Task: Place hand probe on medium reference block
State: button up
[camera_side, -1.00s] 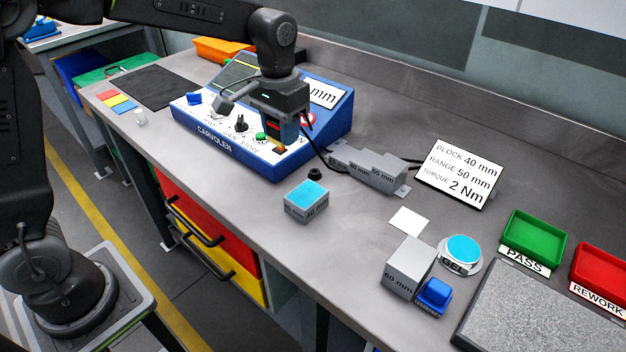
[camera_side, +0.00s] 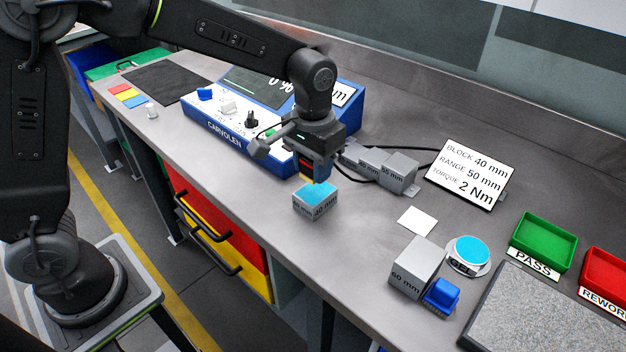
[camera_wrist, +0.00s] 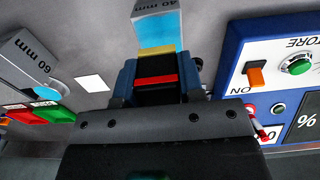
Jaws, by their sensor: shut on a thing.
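The 40 mm reference block (camera_side: 315,207), grey with a light-blue top, stands on the bench near its front edge. It also shows at the top of the wrist view (camera_wrist: 158,27). My gripper (camera_side: 314,168) is just above and behind this block, shut on the hand probe (camera_wrist: 155,85). The probe is black with a red band and a yellow end facing the block. In the wrist view it sits between the blue jaws, its yellow end overlapping the near edge of the blue top. I cannot tell whether probe and block touch.
The blue CARVOLEN console (camera_side: 240,140) stands close to the left of my gripper. Grey blocks (camera_side: 385,168) and a cable lie behind right.

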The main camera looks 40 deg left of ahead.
aim_at(313, 193)
jog(key=shift+f, duration=1.95)
jog(key=shift+f, duration=0.15)
jog(key=o, duration=0.9)
jog(key=shift+o, duration=0.2)
